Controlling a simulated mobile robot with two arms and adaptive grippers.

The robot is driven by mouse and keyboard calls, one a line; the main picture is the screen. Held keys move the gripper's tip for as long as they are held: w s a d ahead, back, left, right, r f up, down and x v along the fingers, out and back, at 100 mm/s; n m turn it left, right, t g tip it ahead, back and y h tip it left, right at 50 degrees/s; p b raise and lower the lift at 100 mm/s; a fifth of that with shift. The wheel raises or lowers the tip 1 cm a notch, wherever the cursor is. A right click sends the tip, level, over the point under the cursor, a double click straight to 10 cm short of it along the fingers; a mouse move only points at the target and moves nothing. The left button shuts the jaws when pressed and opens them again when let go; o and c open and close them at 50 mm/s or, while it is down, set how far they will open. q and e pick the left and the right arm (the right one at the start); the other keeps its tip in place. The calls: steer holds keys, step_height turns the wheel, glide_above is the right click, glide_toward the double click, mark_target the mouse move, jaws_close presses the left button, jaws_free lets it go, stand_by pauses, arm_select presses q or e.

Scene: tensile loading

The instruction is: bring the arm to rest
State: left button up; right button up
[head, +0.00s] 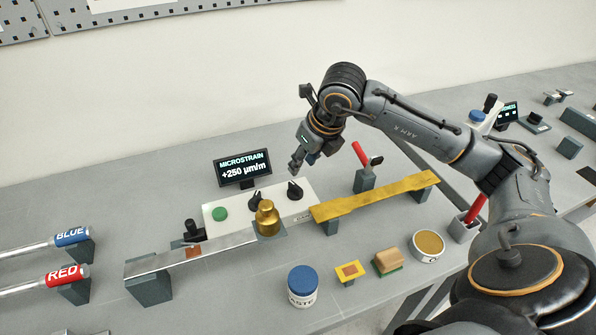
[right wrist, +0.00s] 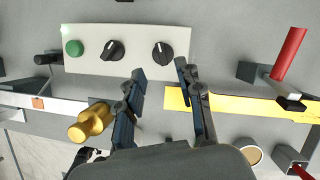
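My right arm comes in from the right of the head view, and its gripper (head: 297,162) hangs above the white control panel (head: 222,228). In the right wrist view the gripper (right wrist: 160,72) has its two fingers apart with nothing between them; the panel, with a green button and two black knobs, lies below. A brass weight (head: 267,218) stands on the right end of a metal beam (head: 215,245); it also shows in the right wrist view (right wrist: 90,122). My left gripper is not in view.
A display (head: 243,168) reads +250 µm/m. A yellow bar (head: 375,197) lies right of the panel. A blue-lidded jar (head: 302,287), a small block (head: 388,261) and a round tin (head: 428,245) stand in front. Blue (head: 72,237) and red (head: 67,276) handles rest at left.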

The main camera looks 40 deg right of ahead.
steer(key=shift+v, duration=1.15)
